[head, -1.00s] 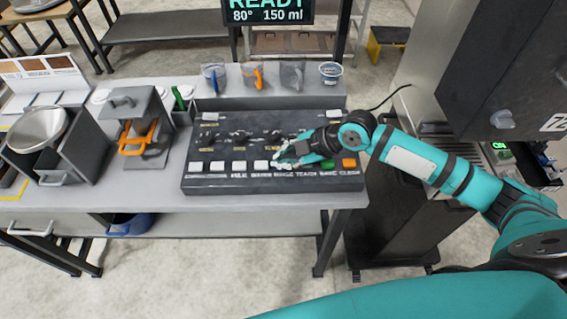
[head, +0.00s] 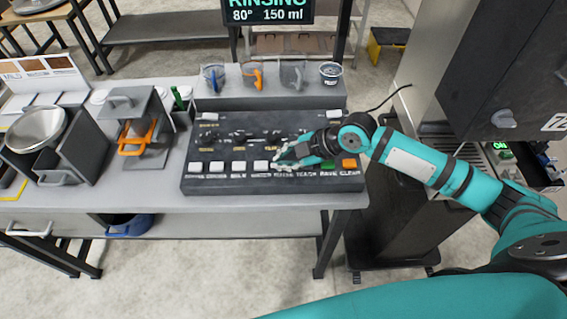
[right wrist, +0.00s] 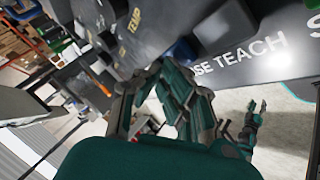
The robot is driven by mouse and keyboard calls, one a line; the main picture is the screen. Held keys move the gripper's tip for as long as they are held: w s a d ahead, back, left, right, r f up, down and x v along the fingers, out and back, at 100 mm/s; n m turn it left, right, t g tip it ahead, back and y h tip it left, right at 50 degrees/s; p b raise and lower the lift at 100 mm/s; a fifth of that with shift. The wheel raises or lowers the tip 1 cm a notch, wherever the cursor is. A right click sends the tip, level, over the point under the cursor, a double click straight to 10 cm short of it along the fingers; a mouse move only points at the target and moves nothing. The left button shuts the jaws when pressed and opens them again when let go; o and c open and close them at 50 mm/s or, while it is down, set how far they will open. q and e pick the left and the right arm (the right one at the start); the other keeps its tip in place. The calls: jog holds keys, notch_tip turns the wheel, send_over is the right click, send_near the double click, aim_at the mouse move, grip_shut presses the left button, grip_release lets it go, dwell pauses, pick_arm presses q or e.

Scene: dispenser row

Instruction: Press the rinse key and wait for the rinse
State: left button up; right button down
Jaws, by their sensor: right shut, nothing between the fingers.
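The dark control panel (head: 225,184) stands on the counter with a row of keys along its front. My right gripper (head: 281,161) is shut and empty, its fingertips low over the rinse key's place in the row. It hides that key, so I cannot tell whether it touches it. The display (head: 268,10) reads "RINSING", with 80° and 150 ml below. In the right wrist view, the shut fingers (right wrist: 172,90) are beside the panel (right wrist: 275,62), near the lettering "SE TEACH".
White keys (head: 217,167) lie left of the gripper; a green key (head: 327,164) and an orange key (head: 349,163) lie right. A dark machine (head: 500,75) stands at the right.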

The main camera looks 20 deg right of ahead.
jog(key=shift+f, duration=0.1)
dwell(0.3)
jog(key=shift+r+p, duration=0.75)
jog(key=shift+r, duration=0.1)
notch_tip(320, 180, up, 5)
jog(key=p, duration=0.4)
jog(key=shift+r, duration=0.1)
